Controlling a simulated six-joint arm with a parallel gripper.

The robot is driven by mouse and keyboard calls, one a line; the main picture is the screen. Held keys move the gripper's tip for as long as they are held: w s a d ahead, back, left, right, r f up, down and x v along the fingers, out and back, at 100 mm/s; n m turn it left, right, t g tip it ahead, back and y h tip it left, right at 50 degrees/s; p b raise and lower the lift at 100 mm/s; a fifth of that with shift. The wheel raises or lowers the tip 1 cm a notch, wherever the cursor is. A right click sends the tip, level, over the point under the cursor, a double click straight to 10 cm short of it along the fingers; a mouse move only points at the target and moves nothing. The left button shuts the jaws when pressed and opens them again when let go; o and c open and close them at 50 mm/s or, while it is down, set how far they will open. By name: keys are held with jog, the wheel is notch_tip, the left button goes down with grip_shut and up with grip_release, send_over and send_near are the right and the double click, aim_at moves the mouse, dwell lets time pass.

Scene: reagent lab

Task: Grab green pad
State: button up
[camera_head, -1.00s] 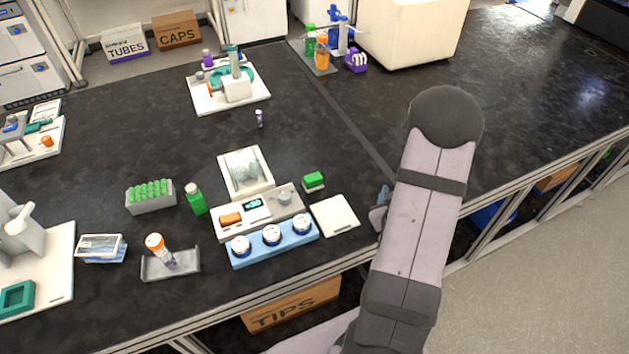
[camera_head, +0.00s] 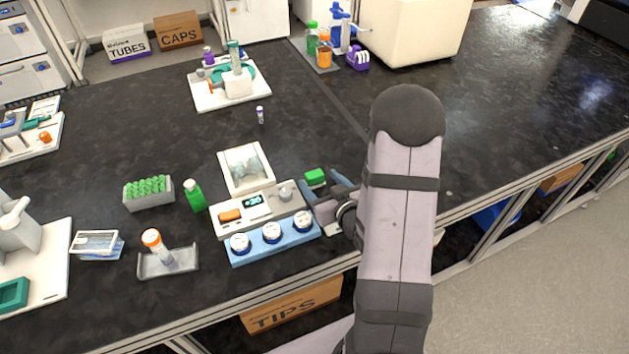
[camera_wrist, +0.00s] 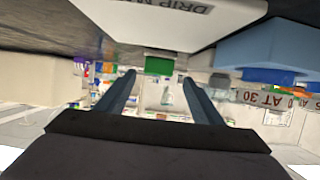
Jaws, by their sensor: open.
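The green pad (camera_head: 315,177) is a small block with a bright green top and a paler base on the black bench. It stands to the right of the white balance-like device (camera_head: 258,208). My gripper (camera_head: 324,180) is open, with its two fingers pointing toward the pad and close to it. In the wrist view the green pad (camera_wrist: 159,65) shows ahead, between the tips of the open fingers (camera_wrist: 156,76). I cannot tell whether the pad is inside the jaws or just beyond them. Nothing is held.
A blue rack (camera_head: 272,243) with three white-lidded jars stands left of my gripper. A white drip mat (camera_wrist: 175,20) lies close by in the wrist view. A clear-lidded white tray (camera_head: 245,168) is beyond the device. Bench behind the pad is clear.

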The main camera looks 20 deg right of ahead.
aim_at(315, 175)
jog(key=shift+w+d+f+p, duration=0.1)
jog(key=shift+w+p, duration=0.3)
jog(key=shift+w, duration=0.15)
jog(key=shift+p+x, duration=0.5)
jog(key=shift+x, duration=1.55)
jog(key=shift+s+d+f, duration=0.1)
jog(key=c, duration=1.1)
